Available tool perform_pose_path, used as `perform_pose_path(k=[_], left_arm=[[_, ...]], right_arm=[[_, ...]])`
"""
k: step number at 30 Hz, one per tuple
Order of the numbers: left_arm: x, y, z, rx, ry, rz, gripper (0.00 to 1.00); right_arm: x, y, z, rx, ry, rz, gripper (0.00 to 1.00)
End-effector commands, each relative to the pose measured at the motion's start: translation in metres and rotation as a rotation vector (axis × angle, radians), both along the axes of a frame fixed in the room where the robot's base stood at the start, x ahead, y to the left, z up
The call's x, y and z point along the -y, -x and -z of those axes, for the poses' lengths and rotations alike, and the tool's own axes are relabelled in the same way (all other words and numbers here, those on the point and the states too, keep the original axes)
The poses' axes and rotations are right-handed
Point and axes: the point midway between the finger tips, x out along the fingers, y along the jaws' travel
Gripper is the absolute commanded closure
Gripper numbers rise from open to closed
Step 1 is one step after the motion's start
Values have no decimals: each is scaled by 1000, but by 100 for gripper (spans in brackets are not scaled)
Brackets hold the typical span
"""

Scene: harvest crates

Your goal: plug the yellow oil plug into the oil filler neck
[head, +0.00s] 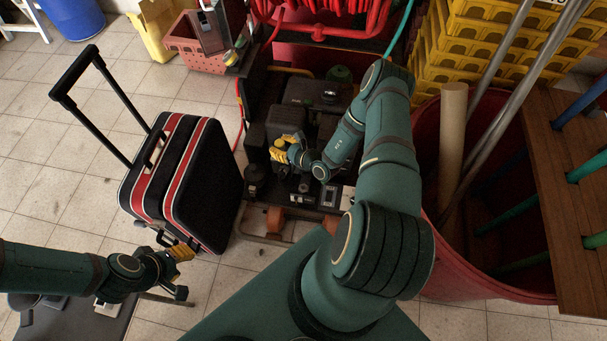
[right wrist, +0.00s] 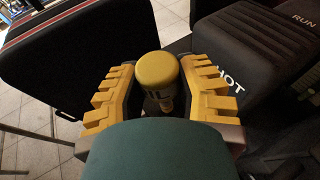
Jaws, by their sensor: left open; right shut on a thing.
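In the head view my right gripper (head: 282,149) is over the black engine machine (head: 312,124). I cannot make out the plug there among the yellow fingers. I cannot pick out the oil filler neck in either view. My left gripper (head: 181,272) is open and empty, low at the left, in front of the suitcase.
A black and red suitcase (head: 205,170) stands close left of the machine. Its side is also near in the right wrist view (right wrist: 75,62). A black cover marked HOT (right wrist: 250,62) is close right of the fingers. A red bin (head: 480,270) stands at the right.

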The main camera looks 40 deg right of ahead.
Motion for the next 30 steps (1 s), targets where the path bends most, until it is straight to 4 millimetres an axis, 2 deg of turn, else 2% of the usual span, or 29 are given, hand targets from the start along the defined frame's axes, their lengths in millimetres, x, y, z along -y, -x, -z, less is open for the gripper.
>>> perform_pose_path(k=[1, 6, 9, 12, 17, 30], left_arm=[[0, 1, 6, -2, 0, 2, 62], [0, 2, 14, -4, 1, 5, 62], [1, 3, 18, -6, 1, 7, 62], [1, 3, 20, -7, 2, 7, 62], [1, 3, 21, -7, 2, 8, 62], [1, 3, 23, -7, 1, 8, 62]], right_arm=[[10, 7, 30, -5, 0, 24, 100], [35, 31, 101, -9, 9, 78, 100], [43, 45, 131, -12, 14, 100, 100], [48, 54, 150, -14, 18, 113, 100], [51, 62, 163, -15, 21, 122, 100], [51, 62, 163, -14, 22, 122, 100]])
